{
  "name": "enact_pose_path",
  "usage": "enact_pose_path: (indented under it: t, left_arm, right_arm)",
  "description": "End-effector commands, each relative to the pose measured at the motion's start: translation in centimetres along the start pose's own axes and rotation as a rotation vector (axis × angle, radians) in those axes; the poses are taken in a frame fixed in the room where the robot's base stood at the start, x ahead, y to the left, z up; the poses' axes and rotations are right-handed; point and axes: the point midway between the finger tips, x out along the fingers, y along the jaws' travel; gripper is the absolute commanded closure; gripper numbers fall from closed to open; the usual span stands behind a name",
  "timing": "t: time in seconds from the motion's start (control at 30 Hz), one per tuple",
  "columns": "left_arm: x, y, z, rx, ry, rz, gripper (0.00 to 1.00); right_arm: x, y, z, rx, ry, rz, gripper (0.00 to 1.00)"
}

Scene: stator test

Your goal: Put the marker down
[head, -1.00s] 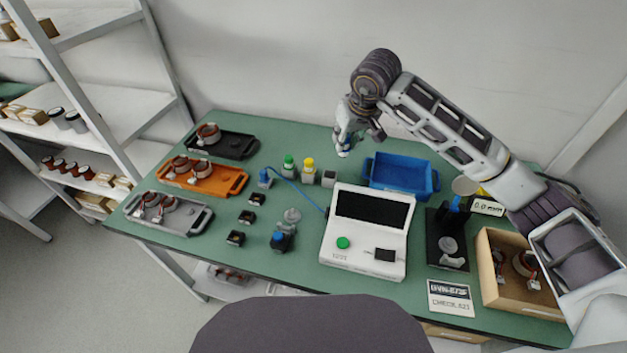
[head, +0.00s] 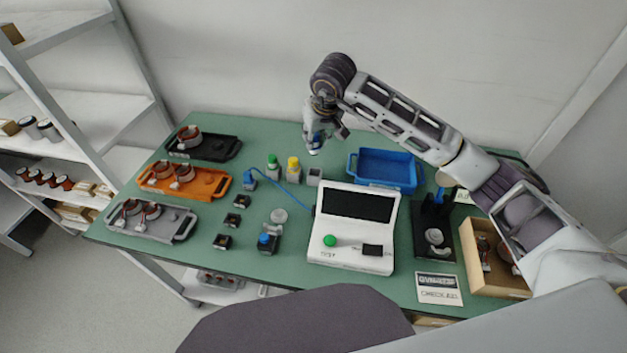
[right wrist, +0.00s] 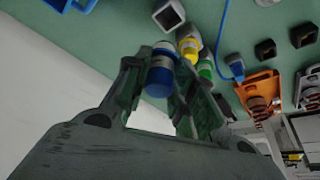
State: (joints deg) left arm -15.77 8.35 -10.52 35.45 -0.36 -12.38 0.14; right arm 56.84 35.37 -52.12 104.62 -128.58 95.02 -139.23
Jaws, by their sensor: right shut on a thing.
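My right gripper (head: 314,146) is shut on a marker with a blue cap. The marker (right wrist: 160,70) shows between the fingers in the right wrist view; in the head view it is small and partly hidden by the fingers. In the head view the gripper appears just behind an empty grey holder (head: 314,177), whose open square top also shows in the right wrist view (right wrist: 168,15). A green-capped marker (head: 272,164) and a yellow-capped marker (head: 293,168) stand upright in holders to its left. My left gripper is not in view.
A blue tray (head: 385,170) lies right of the holder. A white tester (head: 350,245) stands in front, with a blue cable (head: 285,192) to its left. Orange (head: 205,188), black (head: 222,149) and grey (head: 180,225) trays lie at the left. A cardboard box (head: 475,280) is at the right.

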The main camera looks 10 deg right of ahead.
Motion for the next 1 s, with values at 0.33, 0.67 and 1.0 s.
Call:
enact_pose_path:
  t: [0.33,0.67,1.0]
  left_arm:
    - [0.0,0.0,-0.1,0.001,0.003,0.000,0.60]
    - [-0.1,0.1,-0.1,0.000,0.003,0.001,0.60]
    - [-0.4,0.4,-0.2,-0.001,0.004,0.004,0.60]
  right_arm:
    - [0.0,0.0,0.0,0.005,0.001,0.002,0.97]
    - [1.2,0.0,0.6,0.005,-0.002,0.002,0.97]
    - [4.6,0.0,2.0,0.006,-0.002,0.001,0.97]
